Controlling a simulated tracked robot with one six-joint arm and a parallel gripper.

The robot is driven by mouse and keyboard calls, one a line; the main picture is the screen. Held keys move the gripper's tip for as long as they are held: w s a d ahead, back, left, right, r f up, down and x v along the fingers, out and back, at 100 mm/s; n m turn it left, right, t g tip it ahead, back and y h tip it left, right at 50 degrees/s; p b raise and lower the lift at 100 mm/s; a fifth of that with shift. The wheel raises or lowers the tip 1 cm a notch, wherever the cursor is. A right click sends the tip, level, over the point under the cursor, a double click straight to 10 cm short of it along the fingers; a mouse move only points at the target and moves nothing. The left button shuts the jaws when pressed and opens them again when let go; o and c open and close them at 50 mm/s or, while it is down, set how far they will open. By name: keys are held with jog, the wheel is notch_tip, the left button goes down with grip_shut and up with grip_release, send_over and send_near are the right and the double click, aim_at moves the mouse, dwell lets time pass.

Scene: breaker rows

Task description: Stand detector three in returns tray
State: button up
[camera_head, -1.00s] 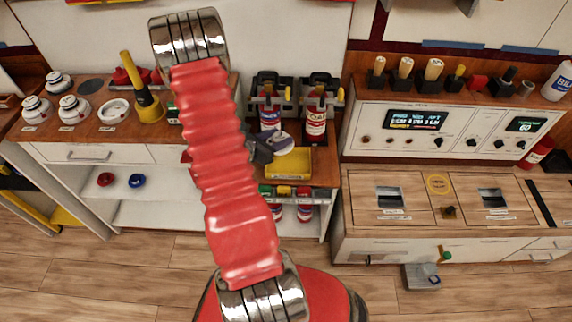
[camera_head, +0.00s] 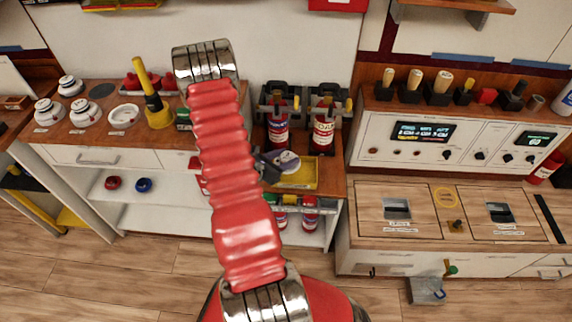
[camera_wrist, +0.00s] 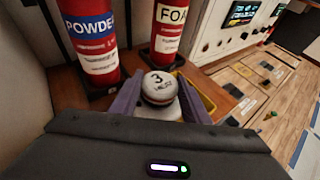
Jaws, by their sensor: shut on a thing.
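The detector three (camera_wrist: 159,87) is a white round unit marked "3". It sits between the two fingers of my gripper (camera_wrist: 158,98), which is shut on it. In the head view the detector (camera_head: 289,161) shows its pale round top, level or nearly so, over the yellow returns tray (camera_head: 309,181). My gripper (camera_head: 268,165) comes in from the left side, partly hidden by my red arm. The tray's yellow edge (camera_wrist: 207,103) shows just right of the detector in the wrist view. I cannot tell whether the detector's underside touches the tray floor.
Red powder (camera_head: 278,132) and foam (camera_head: 323,135) extinguishers stand in black holders right behind the tray. Other white detectors (camera_head: 48,110) and a yellow-handled tool (camera_head: 155,105) stand on the left bench top. A console (camera_head: 440,140) stands to the right.

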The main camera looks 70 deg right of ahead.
jog(key=shift+f, duration=0.1)
jog(key=shift+f, duration=2)
jog(key=o, duration=1.1)
jog(key=v, duration=1.2)
